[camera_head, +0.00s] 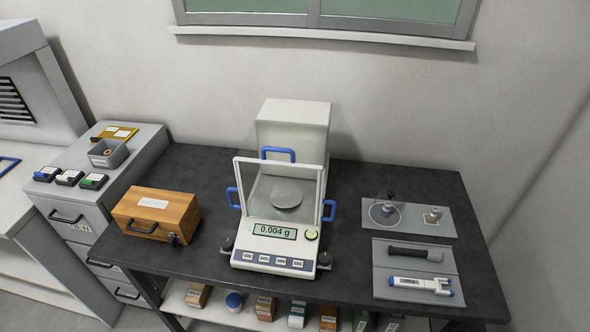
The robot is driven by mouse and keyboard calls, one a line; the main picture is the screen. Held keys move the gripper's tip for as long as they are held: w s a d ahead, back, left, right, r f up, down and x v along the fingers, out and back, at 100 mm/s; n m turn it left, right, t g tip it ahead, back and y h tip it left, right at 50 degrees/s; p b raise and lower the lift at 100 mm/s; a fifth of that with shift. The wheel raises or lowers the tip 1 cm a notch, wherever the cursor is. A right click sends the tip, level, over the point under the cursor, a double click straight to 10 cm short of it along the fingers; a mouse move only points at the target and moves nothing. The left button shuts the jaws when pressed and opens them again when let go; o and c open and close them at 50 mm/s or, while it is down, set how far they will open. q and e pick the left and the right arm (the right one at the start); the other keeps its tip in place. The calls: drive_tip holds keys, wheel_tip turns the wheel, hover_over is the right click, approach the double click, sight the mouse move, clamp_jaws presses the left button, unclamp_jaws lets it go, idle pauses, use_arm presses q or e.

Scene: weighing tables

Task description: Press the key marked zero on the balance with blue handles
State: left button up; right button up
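The balance (272,215) with blue handles stands near the middle of the dark table. Blue handles show on its left side (232,197), right side (329,210) and top (278,152). Its clear shield surrounds a round pan (286,196), which looks empty. Its display (274,231) reads 0.004 g. Below the display is a row of several dark keys (272,260) on the front panel; their labels are too small to read. A round green mark (311,235) sits right of the display. Neither of my grippers is in view.
A wooden box (157,213) stands left of the balance on the table (350,275). Right of it, one grey mat (443,213) carries a glass item and a small weight; another (420,260) carries two tools. Bottles and boxes stand on the shelf below. Grey drawers (72,230) stand left.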

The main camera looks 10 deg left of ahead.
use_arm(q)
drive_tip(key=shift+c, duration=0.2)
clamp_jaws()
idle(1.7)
